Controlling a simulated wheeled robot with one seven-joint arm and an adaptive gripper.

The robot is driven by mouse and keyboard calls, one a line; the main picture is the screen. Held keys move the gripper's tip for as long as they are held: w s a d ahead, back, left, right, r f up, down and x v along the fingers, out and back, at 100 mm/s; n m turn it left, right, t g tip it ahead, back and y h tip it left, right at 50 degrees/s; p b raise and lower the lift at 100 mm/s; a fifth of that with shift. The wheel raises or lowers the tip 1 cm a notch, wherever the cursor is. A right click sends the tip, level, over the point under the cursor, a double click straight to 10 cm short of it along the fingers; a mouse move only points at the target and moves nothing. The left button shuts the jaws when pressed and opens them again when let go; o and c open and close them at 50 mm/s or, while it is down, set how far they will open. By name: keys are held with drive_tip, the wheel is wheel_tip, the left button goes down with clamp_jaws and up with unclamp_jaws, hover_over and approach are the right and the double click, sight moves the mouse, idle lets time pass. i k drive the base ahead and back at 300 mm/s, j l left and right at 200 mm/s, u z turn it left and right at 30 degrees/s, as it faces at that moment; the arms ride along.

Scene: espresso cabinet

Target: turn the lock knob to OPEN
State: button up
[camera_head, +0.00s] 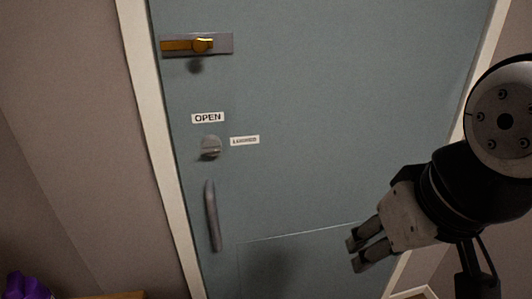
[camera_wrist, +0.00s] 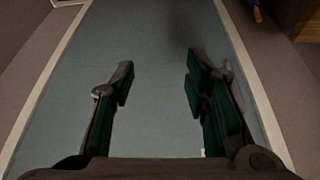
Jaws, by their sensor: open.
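The lock knob (camera_head: 210,147) is a small round grey knob on the left side of a blue-grey door (camera_head: 330,130). A white OPEN label (camera_head: 208,118) is above it. A second white label (camera_head: 245,140) is to its right, too small to read surely. The knob's grip looks roughly level, tilted slightly. My gripper (camera_head: 360,252) is at the lower right in the head view, well apart from the knob. In the wrist view my gripper (camera_wrist: 158,85) is open and empty, with the door surface (camera_wrist: 150,50) between its fingers. The knob does not show there.
A brass latch (camera_head: 198,45) on a grey plate sits above the knob. A vertical grey handle (camera_head: 212,216) is below it. A pale frame (camera_head: 150,110) edges the door. A purple object (camera_head: 27,287) is at the lower left. The door's middle is clear.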

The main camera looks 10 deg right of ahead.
sight(211, 145)
drive_tip(key=k+l+u, duration=0.55)
drive_tip(key=u, duration=0.15)
